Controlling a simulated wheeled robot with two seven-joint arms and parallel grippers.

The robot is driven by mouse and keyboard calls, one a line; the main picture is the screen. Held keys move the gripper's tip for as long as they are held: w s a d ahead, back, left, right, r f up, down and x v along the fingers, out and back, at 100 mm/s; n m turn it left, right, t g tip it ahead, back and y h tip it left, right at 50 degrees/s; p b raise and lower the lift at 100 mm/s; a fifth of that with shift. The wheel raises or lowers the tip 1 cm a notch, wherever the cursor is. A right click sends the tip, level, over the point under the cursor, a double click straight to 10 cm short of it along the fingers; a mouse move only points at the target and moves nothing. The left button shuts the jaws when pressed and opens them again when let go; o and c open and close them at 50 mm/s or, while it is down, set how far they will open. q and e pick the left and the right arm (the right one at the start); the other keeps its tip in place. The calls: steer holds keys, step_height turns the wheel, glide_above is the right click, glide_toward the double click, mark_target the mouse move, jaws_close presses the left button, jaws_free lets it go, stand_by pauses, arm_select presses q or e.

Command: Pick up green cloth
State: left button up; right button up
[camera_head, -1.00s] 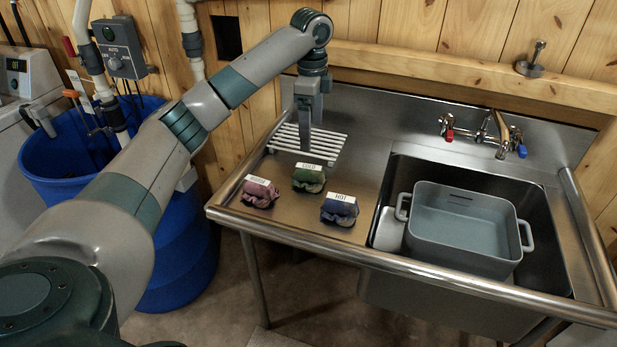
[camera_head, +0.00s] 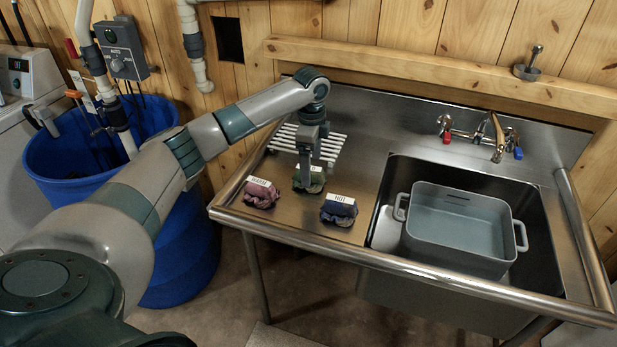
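The green cloth (camera_head: 316,187) lies on the steel counter between two other cloths, with a white label on top. My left gripper (camera_head: 305,180) points down right at the green cloth, covering its left and middle part. I cannot tell whether the fingers are around the cloth, in front of it or just above it, or how far apart they are. My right gripper is not in view.
A pink cloth (camera_head: 261,195) lies left of the green one and a blue-purple cloth (camera_head: 339,210) right, both labelled and close. A white slatted rack (camera_head: 328,148) is behind. A grey tub (camera_head: 460,228) sits in the sink (camera_head: 540,240) at right.

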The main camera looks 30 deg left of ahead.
arm_select(q)
steer(key=shift+w+a+f+p, duration=0.1)
steer(key=shift+a+f+p, duration=0.15)
steer(key=shift+f+p, duration=0.15)
steer(key=f, duration=0.1)
steer(key=f+p, duration=0.1)
steer(key=f, duration=0.1)
steer(key=shift+w+a, duration=0.15)
steer(key=shift+a, duration=0.25)
steer(key=shift+f, duration=0.7)
steer(key=c, duration=1.2)
